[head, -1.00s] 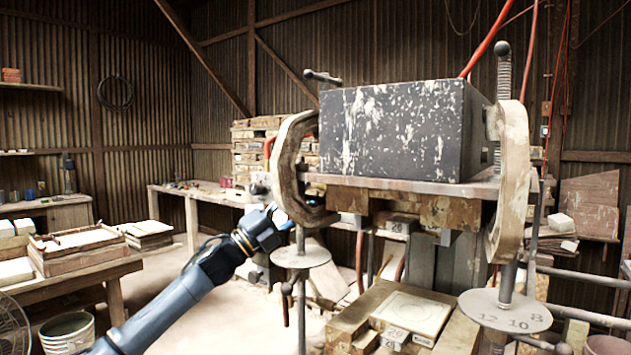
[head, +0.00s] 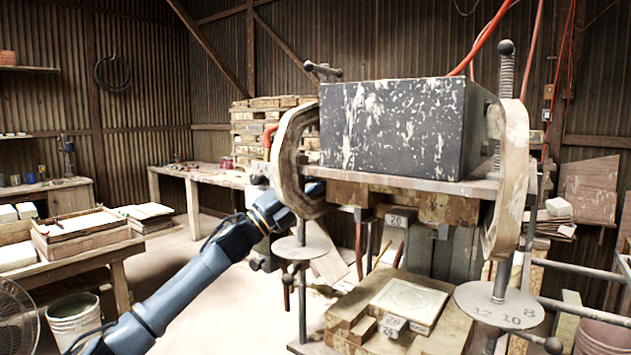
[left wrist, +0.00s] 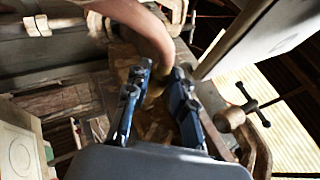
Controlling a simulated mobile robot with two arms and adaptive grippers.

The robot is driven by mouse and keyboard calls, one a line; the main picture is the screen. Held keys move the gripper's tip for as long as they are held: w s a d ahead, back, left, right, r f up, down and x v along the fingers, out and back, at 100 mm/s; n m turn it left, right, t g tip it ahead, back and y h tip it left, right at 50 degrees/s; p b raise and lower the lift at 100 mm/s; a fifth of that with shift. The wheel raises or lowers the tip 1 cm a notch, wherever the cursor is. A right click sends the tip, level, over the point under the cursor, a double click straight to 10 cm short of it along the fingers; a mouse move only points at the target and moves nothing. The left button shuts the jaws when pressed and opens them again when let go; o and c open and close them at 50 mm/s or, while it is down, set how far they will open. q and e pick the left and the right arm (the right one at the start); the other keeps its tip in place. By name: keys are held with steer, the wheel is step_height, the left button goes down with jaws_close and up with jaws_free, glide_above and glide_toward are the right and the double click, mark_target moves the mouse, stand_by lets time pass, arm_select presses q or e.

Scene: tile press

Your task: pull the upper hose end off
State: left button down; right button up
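A thick orange-red hose (left wrist: 143,22) curves down from the top of the left wrist view. Its lower end, with a yellowish part, lies at or just beyond my left fingertips. My left gripper (left wrist: 162,72) has its two blue fingers apart, one on each side of that end; I cannot tell whether they touch it. In the head view my left arm reaches behind the pale left frame of the press (head: 285,165), which hides the fingers. A short red hose piece (head: 268,137) shows beside that frame. My right gripper is not in view.
The dark speckled block (head: 395,125) sits on the press above wooden blocks. A round plate (head: 302,246) hangs below the left frame, close to my left arm. A T-handled screw (left wrist: 232,117) stands right of my left fingers.

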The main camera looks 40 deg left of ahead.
arm_select(q)
steer(key=a, duration=0.3)
steer(key=shift+s+a, duration=0.15)
stand_by(0.3)
steer(key=c, duration=1.4)
jaws_free()
steer(key=shift+o, duration=1.4)
steer(key=shift+a, duration=0.15)
